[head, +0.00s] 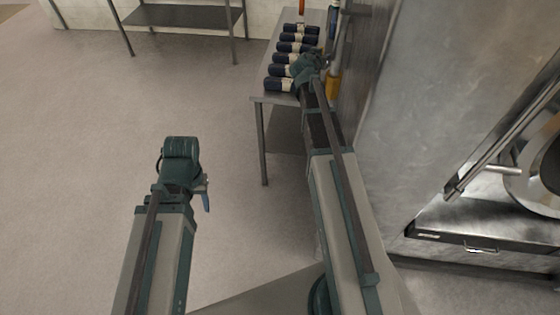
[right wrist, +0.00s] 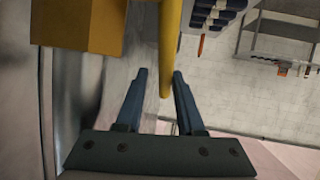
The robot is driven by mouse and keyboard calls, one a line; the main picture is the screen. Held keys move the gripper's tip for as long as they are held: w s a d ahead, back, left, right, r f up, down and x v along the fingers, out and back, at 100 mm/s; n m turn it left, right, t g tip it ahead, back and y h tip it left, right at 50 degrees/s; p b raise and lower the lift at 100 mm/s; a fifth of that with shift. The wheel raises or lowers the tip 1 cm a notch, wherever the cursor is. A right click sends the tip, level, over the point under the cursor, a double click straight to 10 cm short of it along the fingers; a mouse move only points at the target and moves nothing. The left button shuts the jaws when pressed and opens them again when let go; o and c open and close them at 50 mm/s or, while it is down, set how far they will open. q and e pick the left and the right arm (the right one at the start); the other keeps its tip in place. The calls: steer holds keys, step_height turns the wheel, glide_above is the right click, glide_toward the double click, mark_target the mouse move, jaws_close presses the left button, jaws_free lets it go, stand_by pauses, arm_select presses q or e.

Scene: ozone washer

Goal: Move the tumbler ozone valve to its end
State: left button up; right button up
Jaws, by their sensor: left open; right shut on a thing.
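In the right wrist view, the two blue fingers of my right gripper (right wrist: 159,74) are closed around the end of a yellow bar (right wrist: 170,40). The bar looks like the handle of the tumbler ozone valve. It lies against the right finger, and a gap shows on the left side. A yellow box (right wrist: 78,24) is at the upper left. In the head view, my right wrist hides the bar, and part of the yellow box shows (head: 333,87). My left gripper (head: 206,196) is open and empty over the floor, with one blue finger showing.
Several dark rolls (head: 283,71) lie on a metal table (head: 263,99) left of my right wrist. A tall metal cabinet (head: 430,110) stands close on the right, with an open round door (head: 532,190). A shelf (head: 180,17) stands at the back. The floor at left is clear.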

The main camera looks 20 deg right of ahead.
steer(key=s+t+h+b, duration=0.1)
steer(key=b, duration=0.2)
steer(key=shift+s+a+r+t+h, duration=0.3)
steer(key=shift+s+a+t+h, duration=0.05)
steer(key=shift+a+t+h, duration=0.05)
steer(key=s+t+h+b, duration=0.1)
steer(key=b, duration=0.1)
steer(key=shift+a+r+m+b, duration=0.3)
steer(key=shift+s+a+r+b, duration=0.15)
steer(key=shift+s+b, duration=0.05)
steer(key=shift+b, duration=0.1)
steer(key=f+v, duration=0.1)
steer(key=v, duration=1.2)
steer(key=s+a+f+n+g+y+b, duration=0.2)
steer(key=a+f, duration=0.4)
steer(key=f, duration=0.5)
steer(key=s+a+f+n+g+y+b, duration=0.2)
steer(key=s+a+f+g+b, duration=0.3)
steer(key=f, duration=0.6)
steer(key=shift+a+y, duration=0.4)
steer(key=shift+a, duration=0.3)
steer(key=shift+s, duration=0.1)
steer(key=shift+c, duration=0.2)
